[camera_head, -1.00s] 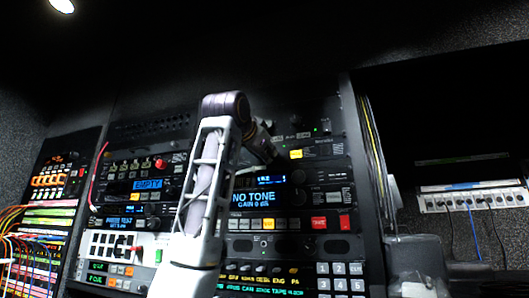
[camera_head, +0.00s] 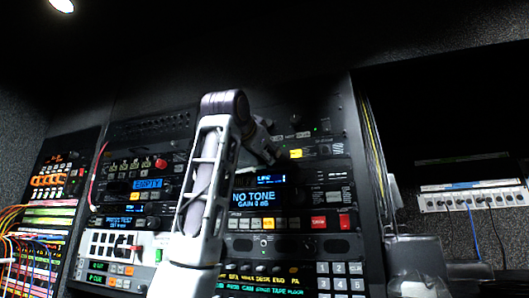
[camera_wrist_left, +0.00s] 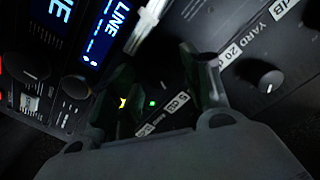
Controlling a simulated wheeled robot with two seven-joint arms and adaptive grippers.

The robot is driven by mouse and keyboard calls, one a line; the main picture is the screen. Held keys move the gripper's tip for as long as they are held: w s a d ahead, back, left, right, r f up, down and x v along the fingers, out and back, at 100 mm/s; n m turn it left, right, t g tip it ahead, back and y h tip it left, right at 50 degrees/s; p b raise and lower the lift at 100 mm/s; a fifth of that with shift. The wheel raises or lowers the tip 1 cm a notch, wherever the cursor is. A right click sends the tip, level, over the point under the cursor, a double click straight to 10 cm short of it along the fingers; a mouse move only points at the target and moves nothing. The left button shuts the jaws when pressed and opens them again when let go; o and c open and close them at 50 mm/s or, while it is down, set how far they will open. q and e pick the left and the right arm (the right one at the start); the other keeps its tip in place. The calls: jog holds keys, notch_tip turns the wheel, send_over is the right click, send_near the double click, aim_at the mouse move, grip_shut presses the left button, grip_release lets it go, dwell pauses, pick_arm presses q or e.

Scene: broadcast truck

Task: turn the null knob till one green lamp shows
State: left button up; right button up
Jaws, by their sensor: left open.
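My left gripper (camera_head: 272,157) is at the upper part of the rack, its jaws over the panel. In the left wrist view the open fingers (camera_wrist_left: 163,90) straddle part of a dark panel, with nothing visibly held. A small green lamp (camera_wrist_left: 152,104) is lit between them, and a yellow light shows by the left finger. A dark knob (camera_wrist_left: 270,82) with a white mark sits right of the fingers, apart from them, near labels "YARD" and "20 dB". I cannot read which knob is the null knob. In the head view a green lamp (camera_head: 314,128) is lit on the top panel.
A blue "NO TONE" display (camera_head: 254,197) is right of my arm, with coloured buttons below it. A patch bay with cables (camera_head: 30,235) is at the left. A white socket strip (camera_head: 474,198) hangs at the right. The rack front is crowded.

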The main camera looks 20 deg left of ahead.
pick_arm(q)
jog(key=s, duration=1.1)
jog(key=shift+s+a+r, duration=0.15)
jog(key=shift+s+a, duration=0.2)
jog(key=shift+s, duration=0.05)
dwell(0.4)
